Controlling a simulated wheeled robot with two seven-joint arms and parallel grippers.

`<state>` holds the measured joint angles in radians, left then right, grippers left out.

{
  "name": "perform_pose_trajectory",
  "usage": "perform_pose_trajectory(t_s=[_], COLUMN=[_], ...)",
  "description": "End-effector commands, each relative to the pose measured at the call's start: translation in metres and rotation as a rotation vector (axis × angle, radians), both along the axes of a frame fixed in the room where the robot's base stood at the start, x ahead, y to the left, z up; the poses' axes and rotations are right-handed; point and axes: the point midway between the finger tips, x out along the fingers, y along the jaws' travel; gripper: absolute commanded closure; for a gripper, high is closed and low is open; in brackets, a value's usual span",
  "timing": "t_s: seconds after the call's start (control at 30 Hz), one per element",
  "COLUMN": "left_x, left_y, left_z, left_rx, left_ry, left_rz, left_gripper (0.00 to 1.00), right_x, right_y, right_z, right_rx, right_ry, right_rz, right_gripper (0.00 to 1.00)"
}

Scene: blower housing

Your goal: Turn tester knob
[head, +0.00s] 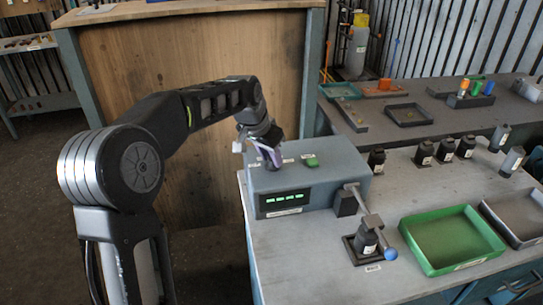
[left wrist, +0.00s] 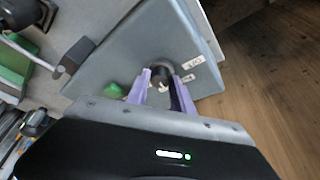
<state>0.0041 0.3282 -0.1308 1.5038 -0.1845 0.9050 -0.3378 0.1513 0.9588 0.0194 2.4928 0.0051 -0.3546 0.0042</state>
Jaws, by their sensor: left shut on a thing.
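The tester (head: 300,186) is a grey-blue box at the left end of the workbench, with a lit green display on its front. My left gripper (head: 270,158) reaches down onto the tester's top from the left. In the left wrist view its purple fingers (left wrist: 161,88) are on both sides of the knob, shut on it. In the head view the fingers mostly hide the knob. A green button (head: 311,161) is beside it. My right gripper is not in view.
A lever with a blue ball end (head: 390,254) stands right of the tester, by a black part in a fixture (head: 364,242). A green tray (head: 451,240) and a grey tray (head: 518,218) are further right. Several black parts (head: 424,154) stand behind.

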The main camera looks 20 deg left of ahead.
Motion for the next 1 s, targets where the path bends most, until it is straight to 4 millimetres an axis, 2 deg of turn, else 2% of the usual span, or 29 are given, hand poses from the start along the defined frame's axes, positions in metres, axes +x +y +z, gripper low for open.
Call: perform_pose_trajectory(t_s=[0.4,0.97,1.0], left_x=[0.0014,0.0013,0.0012], left_y=[0.0029,0.0024,0.0024], left_z=[0.0004,-0.0001,-0.0002], left_rx=[0.002,0.002,0.002], left_ry=[-0.002,-0.001,-0.001], left_rz=[-0.254,-0.297,-0.297], left_gripper=[1.00,1.00,0.70], right_x=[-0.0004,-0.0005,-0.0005], right_y=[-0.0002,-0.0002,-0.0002], right_z=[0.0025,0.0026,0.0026], right_rx=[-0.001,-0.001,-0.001], right_ry=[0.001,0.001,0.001], right_rz=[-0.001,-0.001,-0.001], right_gripper=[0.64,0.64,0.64])
